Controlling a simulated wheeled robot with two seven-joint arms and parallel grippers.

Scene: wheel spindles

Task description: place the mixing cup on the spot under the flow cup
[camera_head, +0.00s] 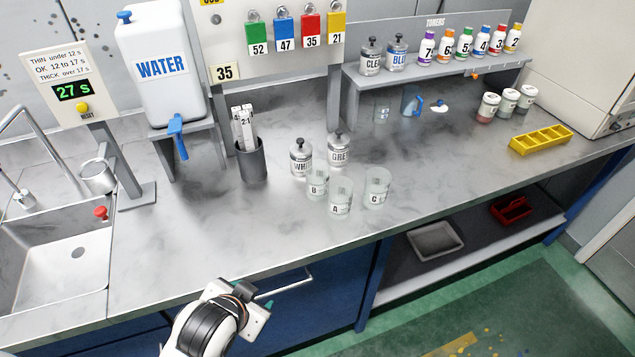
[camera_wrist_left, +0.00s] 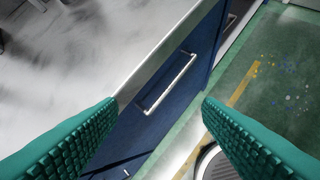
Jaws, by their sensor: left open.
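Three clear cups stand close together mid-counter: cup A (camera_head: 340,197), cup B (camera_head: 317,183) and cup C (camera_head: 376,187). I cannot tell which is the mixing cup. A metal cup (camera_head: 98,177), likely the flow cup, is at the stand with the 27 s timer (camera_head: 73,90), beside the sink. The spot under it is not clearly visible. My left gripper (camera_head: 258,303) is past the counter's front edge, apart from the cups. In the left wrist view its teal fingers (camera_wrist_left: 160,112) are wide apart with nothing between them. My right gripper is not in view.
The water tank (camera_head: 162,65) stands on a raised shelf. The sink (camera_head: 62,262) is at left. The front-left counter is clear.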

